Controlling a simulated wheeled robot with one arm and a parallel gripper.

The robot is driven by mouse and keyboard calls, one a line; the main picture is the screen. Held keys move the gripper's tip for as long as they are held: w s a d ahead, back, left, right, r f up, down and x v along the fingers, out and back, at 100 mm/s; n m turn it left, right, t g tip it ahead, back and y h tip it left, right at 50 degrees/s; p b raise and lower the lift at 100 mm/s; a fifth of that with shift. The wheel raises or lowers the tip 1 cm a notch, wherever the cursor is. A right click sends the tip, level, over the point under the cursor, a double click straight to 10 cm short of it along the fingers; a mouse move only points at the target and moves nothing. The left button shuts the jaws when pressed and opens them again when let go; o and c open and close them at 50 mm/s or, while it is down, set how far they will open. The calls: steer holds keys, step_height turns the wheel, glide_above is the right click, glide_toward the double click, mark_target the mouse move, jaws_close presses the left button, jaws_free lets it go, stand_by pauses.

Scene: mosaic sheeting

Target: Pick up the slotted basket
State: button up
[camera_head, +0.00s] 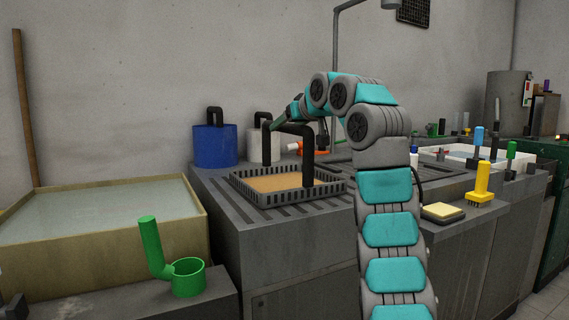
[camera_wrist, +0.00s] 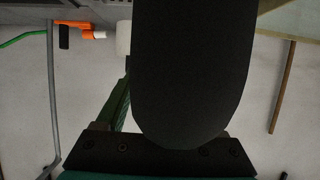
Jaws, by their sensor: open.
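The slotted basket (camera_head: 262,198) is a dark grey rectangular tray with slotted walls and a tall black arched handle (camera_head: 308,155). It stands on the grooved grey counter and holds something flat and tan. My gripper (camera_head: 279,121) is open, at the top of the handle near its left upright. It is small and partly hidden there. In the wrist view, a large dark rounded shape, likely the handle very close up, fills the middle beside a green finger (camera_wrist: 116,112). I cannot tell whether the handle is between the fingers or touching them.
A blue canister (camera_head: 215,146) and a pale canister (camera_head: 257,143) stand behind the basket. A water-filled trough (camera_head: 100,255) is at left, with a green holder (camera_head: 188,278) in front. A thin pipe rises behind my arm.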

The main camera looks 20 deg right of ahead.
steer(key=shift+w+a+f, duration=0.1)
steer(key=shift+w+f, duration=0.15)
steer(key=shift+w, duration=0.45)
jaws_close()
stand_by(0.9)
